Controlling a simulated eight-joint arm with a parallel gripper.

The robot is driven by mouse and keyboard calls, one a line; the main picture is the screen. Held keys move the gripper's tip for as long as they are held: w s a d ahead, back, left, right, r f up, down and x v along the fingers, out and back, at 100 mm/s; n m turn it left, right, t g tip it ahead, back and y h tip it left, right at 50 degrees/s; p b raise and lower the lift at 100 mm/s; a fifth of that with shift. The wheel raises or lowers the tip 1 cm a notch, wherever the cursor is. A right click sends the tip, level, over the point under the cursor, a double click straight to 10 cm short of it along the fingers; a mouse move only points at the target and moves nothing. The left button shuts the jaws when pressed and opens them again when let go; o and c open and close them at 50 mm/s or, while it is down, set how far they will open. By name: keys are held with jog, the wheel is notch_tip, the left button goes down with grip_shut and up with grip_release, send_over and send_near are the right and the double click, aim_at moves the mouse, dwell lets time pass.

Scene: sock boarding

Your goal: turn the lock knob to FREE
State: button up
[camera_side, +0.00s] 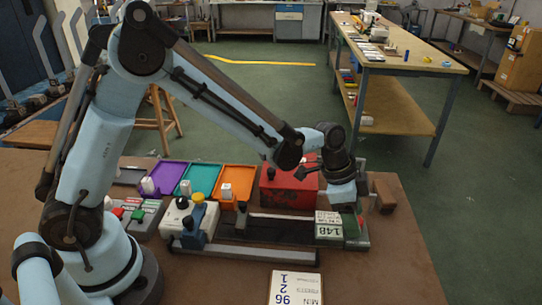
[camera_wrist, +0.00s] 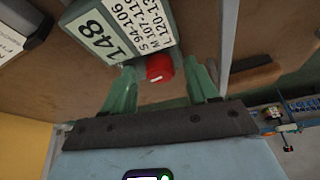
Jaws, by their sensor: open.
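A red knob (camera_wrist: 158,67) with a pale mark on its face shows in the wrist view, at the edge of a grey-green block with a white label (camera_wrist: 112,32) reading 148. I take it for the lock knob; its FREE marking is not readable. My gripper (camera_wrist: 161,76) is open, with one green finger on each side of the knob; I cannot tell whether they touch it. In the side view my gripper (camera_side: 352,214) points down at the right end of the grey fixture (camera_side: 270,253), beside the labelled block (camera_side: 329,230). The knob is hidden there.
Purple (camera_side: 168,177), teal (camera_side: 200,179) and orange (camera_side: 233,183) trays and a red box (camera_side: 289,188) stand behind the fixture. A white control box (camera_side: 187,217) is at its left end. A brown block (camera_side: 384,195) lies to the right. A white card (camera_side: 295,288) lies in front.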

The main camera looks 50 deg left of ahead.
jog(key=shift+w+m, duration=0.1)
jog(key=shift+m, duration=0.4)
jog(key=shift+a+r+m+h, duration=0.15)
jog(key=shift+r+m+h, duration=0.15)
jog(key=v, duration=1.2)
jog(key=s+a+n+t+y, duration=0.4)
jog(key=s+a+n, duration=0.8)
jog(key=s+n, duration=0.1)
jog(key=shift+t, duration=0.3)
jog(key=shift+s+a+r, duration=0.1)
jog(key=shift+s, duration=0.05)
